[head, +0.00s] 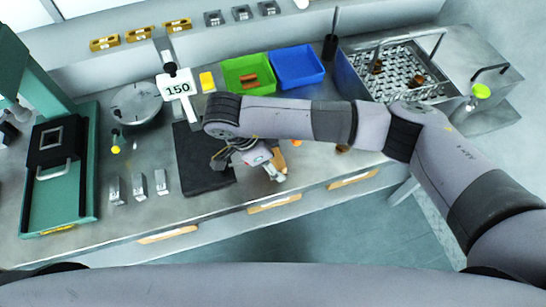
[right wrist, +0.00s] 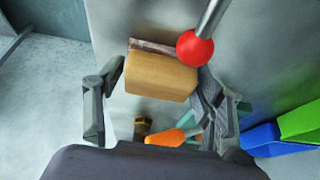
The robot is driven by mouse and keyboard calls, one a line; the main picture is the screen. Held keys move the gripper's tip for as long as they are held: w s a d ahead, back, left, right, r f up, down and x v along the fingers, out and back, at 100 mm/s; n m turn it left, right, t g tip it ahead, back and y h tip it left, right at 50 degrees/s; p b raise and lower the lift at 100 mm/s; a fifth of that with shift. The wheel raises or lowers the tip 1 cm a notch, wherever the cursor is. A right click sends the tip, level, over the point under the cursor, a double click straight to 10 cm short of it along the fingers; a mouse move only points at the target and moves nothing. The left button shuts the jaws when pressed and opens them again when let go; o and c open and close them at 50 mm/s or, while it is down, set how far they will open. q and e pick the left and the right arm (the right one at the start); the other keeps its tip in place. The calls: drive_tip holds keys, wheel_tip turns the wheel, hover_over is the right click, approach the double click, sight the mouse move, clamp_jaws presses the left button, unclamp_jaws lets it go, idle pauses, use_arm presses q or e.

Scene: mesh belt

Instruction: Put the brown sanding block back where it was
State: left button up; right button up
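The brown sanding block (right wrist: 160,76) shows in the right wrist view as a tan block with a dark reddish strip along its far edge. It lies between the fingers of my right gripper (right wrist: 160,85). A gap shows at the left finger; the right finger is close to the block, and I cannot tell whether it touches. In the head view my right gripper (head: 273,170) is low over the bench front, with the block (head: 279,158) mostly hidden behind it. My left gripper is not in view.
A red ball on a metal rod (right wrist: 195,48) stands close to the block. An orange handle (right wrist: 166,137) lies near the fingers. A dark mat (head: 203,170) lies to the left. A green bin (head: 248,74), a blue bin (head: 297,66) and a mesh basket (head: 400,70) stand behind.

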drive_tip(key=shift+o, duration=1.4)
drive_tip(key=shift+r, duration=0.1)
drive_tip(key=shift+r, duration=0.2)
drive_tip(key=b+v, duration=0.2)
drive_tip(key=v, duration=0.9)
drive_tip(key=shift+a+r, duration=0.2)
drive_tip(key=shift+r, duration=0.15)
